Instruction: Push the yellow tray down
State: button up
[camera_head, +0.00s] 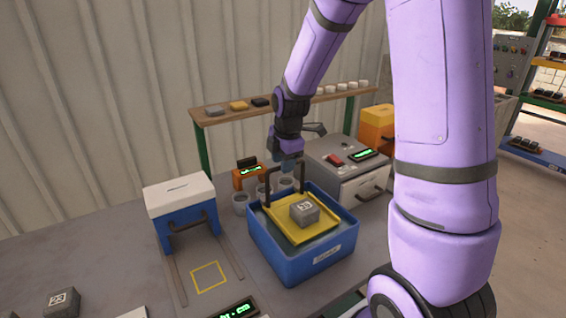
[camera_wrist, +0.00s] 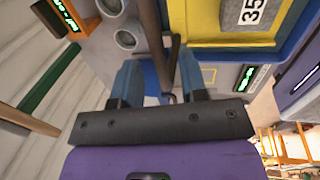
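The yellow tray (camera_head: 283,232) sits inside the blue tub (camera_head: 295,268), with a grey numbered block (camera_head: 304,211) on it. A dark upright handle (camera_head: 268,183) rises at the tray's back edge. My gripper (camera_head: 290,166) is above the back of the tub, at the top of this handle. In the wrist view the yellow tray (camera_wrist: 207,25) and the block (camera_wrist: 245,13), marked 35, show at the top right. There the dark handle (camera_wrist: 157,45) runs between the two blue fingers of my gripper (camera_wrist: 161,78). The fingers are apart, with gaps beside the handle.
Grey cups (camera_head: 240,204) and an orange display box (camera_head: 247,177) stand behind the tub. A grey machine (camera_head: 345,172) stands close at its right. A blue box with a white lid (camera_head: 181,205) stands at left. The table left of the tub is mostly clear.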

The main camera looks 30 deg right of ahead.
jog(key=shift+f, duration=0.35)
jog(key=shift+c, duration=0.5)
grip_shut()
notch_tip(320, 180, down, 8)
jog(key=shift+r, duration=0.15)
jog(key=shift+o, duration=0.5)
grip_release()
jog(key=shift+r, duration=0.1)
notch_tip(320, 180, up, 10)
jog(key=s, duration=0.2)
jog(key=shift+r, duration=0.25)
